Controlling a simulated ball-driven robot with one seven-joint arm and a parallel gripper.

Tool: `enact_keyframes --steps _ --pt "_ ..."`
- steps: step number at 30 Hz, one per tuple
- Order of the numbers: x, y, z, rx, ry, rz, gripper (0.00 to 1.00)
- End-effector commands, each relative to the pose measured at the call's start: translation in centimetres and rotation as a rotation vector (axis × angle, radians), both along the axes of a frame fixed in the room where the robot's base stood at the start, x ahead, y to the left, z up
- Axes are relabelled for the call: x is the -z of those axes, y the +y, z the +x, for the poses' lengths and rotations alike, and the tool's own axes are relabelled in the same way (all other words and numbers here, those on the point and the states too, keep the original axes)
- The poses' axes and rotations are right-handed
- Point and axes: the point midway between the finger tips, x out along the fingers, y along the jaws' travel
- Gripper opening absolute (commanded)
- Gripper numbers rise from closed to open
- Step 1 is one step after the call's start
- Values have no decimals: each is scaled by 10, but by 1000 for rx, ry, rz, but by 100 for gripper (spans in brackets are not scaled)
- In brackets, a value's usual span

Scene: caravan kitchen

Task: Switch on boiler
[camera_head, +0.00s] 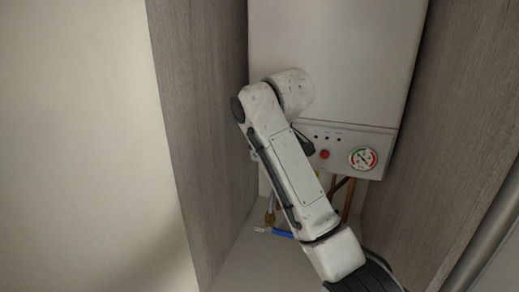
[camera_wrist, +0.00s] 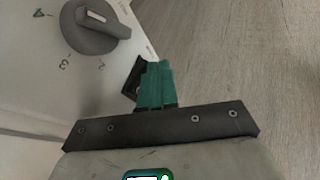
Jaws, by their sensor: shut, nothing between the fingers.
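The white boiler (camera_head: 345,60) hangs between two wood panels in the head view. Its lower panel carries a red button (camera_head: 324,154), small dark dots and a round gauge (camera_head: 362,159). A grey rotary knob (camera_wrist: 95,26) with numbers around it shows at the upper left of the wrist view, on a white panel. My arm crosses in front of the boiler's left part in the head view, so the knob and my gripper are hidden there. In the wrist view my gripper (camera_wrist: 156,80) is shut and empty. Its fingers appear right of and below the knob, seemingly apart from it.
Wood-grain panels stand left (camera_head: 205,130) and right (camera_head: 460,120) of the boiler, leaving a narrow recess. Copper pipes (camera_head: 348,200) and a blue handle (camera_head: 282,233) sit below it. A wood-grain surface (camera_wrist: 255,50) is close to my gripper in the wrist view.

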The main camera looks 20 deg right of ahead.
Motion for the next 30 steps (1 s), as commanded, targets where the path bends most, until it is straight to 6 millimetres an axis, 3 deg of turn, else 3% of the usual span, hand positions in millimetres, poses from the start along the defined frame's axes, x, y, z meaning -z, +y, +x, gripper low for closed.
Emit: enact_keyframes --steps 11,30 --pt "8 -2 3 1 -59 -42 0" --pt "-14 -2 3 1 -58 -42 0"
